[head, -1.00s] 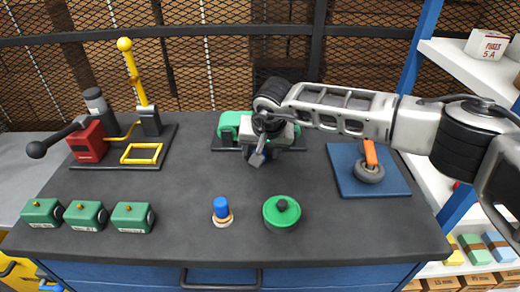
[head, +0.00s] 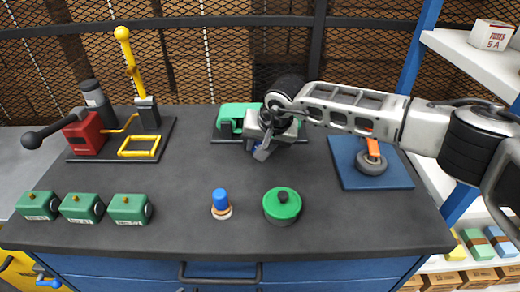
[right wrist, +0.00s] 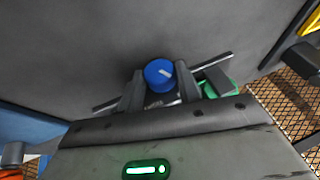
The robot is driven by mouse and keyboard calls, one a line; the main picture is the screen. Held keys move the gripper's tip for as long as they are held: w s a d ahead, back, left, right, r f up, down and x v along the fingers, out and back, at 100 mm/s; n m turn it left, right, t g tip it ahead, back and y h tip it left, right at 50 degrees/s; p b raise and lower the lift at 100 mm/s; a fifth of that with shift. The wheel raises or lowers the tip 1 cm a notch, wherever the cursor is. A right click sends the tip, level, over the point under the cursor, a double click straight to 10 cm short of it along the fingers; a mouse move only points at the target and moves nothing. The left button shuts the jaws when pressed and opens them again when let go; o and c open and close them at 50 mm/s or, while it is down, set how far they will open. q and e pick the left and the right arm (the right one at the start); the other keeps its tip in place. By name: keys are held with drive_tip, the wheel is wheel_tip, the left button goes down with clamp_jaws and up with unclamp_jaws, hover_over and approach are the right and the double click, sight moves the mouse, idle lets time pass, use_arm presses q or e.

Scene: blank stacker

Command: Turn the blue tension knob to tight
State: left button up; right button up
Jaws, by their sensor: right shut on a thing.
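The blue knob (right wrist: 158,73) shows in the right wrist view, with a pale pointer mark on its top. My right gripper (right wrist: 158,88) has a finger on each side of the knob and is shut on it. In the head view my right gripper (head: 263,151) is at the front of the green machine (head: 232,116), at the back middle of the bench. There only a sliver of blue shows beside the fingers, and my gripper hides most of the knob. Any tight or loose marking is not readable. My left gripper is not in view.
A blue-capped peg (head: 221,199) and a round green-lidded pot (head: 283,204) stand at the front middle. Several green blocks (head: 82,208) are at the front left. A red and yellow lever press (head: 85,135) is behind them. A blue plate (head: 350,178) with a caster lies right.

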drive_tip(key=shift+d+f+y+b, duration=0.2)
drive_tip(key=shift+f+y+b, duration=0.1)
drive_tip(key=shift+y+b, duration=0.35)
drive_tip(key=shift+r, duration=0.25)
drive_tip(key=o, duration=1)
drive_tip(key=shift+r, duration=0.1)
drive_tip(key=b+v, duration=0.2)
drive_tip(key=v, duration=1.4)
drive_tip(key=shift+s, duration=0.15)
